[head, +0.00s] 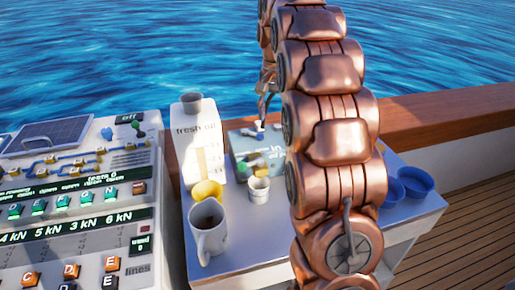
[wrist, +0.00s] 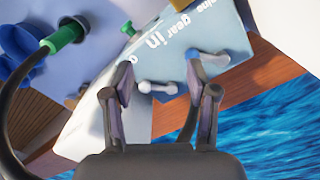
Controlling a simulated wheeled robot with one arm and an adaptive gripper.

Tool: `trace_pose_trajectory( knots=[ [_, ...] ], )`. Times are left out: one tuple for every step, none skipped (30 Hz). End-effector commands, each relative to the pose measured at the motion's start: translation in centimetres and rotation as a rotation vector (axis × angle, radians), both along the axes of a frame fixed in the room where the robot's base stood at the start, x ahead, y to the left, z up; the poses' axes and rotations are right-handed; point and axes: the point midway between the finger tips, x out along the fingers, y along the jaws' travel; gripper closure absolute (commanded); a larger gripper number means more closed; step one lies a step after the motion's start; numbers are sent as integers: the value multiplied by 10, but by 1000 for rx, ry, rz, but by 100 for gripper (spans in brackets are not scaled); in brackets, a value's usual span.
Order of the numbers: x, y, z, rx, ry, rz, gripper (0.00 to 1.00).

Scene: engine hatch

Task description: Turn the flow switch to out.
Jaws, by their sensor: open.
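A blue-grey box (head: 246,146) with white lettering stands at the back of the white table, partly hidden by my arm. In the wrist view, the box face (wrist: 105,100) shows upside-down lettering that includes "gear" and "in". A short pale lever with a rounded end (wrist: 158,88) sticks out from this face. I cannot tell for sure that it is the flow switch, nor read its setting. My gripper (wrist: 160,72) is open, with one finger on each side of the pale lever and nothing held. In the head view, my gripper (head: 262,112) is small, just above the box.
Blue bowls (head: 413,182) are at right. A control panel (head: 75,215) fills the left. A wooden rail (head: 445,115) runs behind.

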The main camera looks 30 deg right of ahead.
Motion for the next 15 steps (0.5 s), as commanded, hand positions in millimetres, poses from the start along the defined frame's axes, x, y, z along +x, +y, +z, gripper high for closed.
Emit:
trace_pose_trajectory(
  knots=[
    [-4,7,4,1,2,17,42],
    [-6,10,5,1,3,26,42],
    [-10,15,7,2,3,38,42],
    [-12,18,7,2,4,47,42],
    [-15,21,7,3,6,55,42],
    [-18,25,8,5,10,67,42],
    [-20,28,8,5,10,77,42],
    [-22,32,9,5,10,87,42],
    [-25,36,10,6,11,98,42],
    [-28,39,11,7,11,107,42],
    [-31,42,11,7,13,115,42],
    [-35,46,12,8,16,128,42],
    [-37,49,12,9,17,138,42],
    [-40,53,12,10,18,147,42],
    [-43,56,13,11,20,159,42]
  ],
)
